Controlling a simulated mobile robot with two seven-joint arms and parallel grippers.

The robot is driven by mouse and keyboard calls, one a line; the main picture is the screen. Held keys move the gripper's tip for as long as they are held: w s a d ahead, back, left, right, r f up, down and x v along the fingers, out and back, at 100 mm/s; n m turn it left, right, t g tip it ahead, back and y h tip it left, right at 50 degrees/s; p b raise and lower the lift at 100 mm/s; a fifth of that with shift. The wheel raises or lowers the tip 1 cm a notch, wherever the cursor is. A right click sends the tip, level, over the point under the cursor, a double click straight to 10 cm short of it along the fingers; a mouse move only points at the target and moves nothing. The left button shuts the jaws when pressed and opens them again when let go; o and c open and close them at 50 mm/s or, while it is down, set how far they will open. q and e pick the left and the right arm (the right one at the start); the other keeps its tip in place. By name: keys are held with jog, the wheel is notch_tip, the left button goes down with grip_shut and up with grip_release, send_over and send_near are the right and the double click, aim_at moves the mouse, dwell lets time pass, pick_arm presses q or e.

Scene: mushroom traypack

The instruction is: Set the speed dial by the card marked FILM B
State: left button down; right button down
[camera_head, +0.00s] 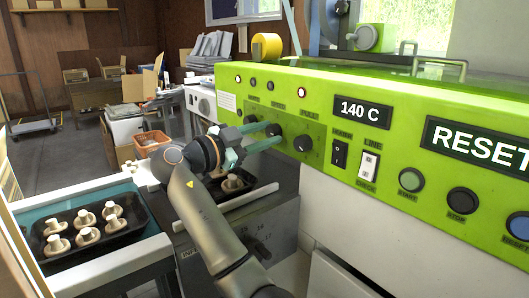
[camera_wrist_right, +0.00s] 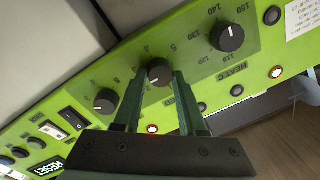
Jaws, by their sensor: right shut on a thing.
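The green machine panel carries three black dials in a row. My right gripper (camera_head: 259,138) is shut on the middle dial (camera_wrist_right: 159,71), one finger on each side of it. In the right wrist view, numbers such as 4 and 5 show around this dial; its exact setting is hard to read. The left dial (camera_head: 250,119) has temperature numbers around it in the wrist view (camera_wrist_right: 230,37). The right dial (camera_head: 303,143) stands free. A small white card (camera_head: 228,101) is at the panel's left end; its print is too small to read. My left gripper is not in view.
Right of the dials are a 140 C display (camera_head: 363,111), two rocker switches, round buttons and a RESET display (camera_head: 480,143). Below the arm, a black tray (camera_head: 255,198) holds mushrooms. Another tray (camera_head: 139,231) of mushrooms sits at the left.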

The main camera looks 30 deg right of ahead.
jog(key=m+b, duration=0.3)
jog(key=shift+f, duration=0.2)
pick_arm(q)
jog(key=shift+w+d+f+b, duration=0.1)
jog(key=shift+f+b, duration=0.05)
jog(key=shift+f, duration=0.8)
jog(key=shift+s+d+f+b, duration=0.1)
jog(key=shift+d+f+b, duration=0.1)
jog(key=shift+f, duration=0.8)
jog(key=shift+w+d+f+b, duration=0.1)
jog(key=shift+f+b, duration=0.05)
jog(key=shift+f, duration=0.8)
pick_arm(e)
jog(key=shift+r+m, duration=0.1)
jog(key=shift+m, duration=1.3)
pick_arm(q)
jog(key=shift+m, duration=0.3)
pick_arm(e)
jog(key=shift+c, duration=2.4)
grip_release()
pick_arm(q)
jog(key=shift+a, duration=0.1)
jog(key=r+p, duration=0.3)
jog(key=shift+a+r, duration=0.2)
pick_arm(e)
jog(key=s+a, duration=0.1)
jog(key=a, duration=1.1)
jog(key=shift+s+a+f, duration=0.25)
jog(key=shift+s, duration=0.05)
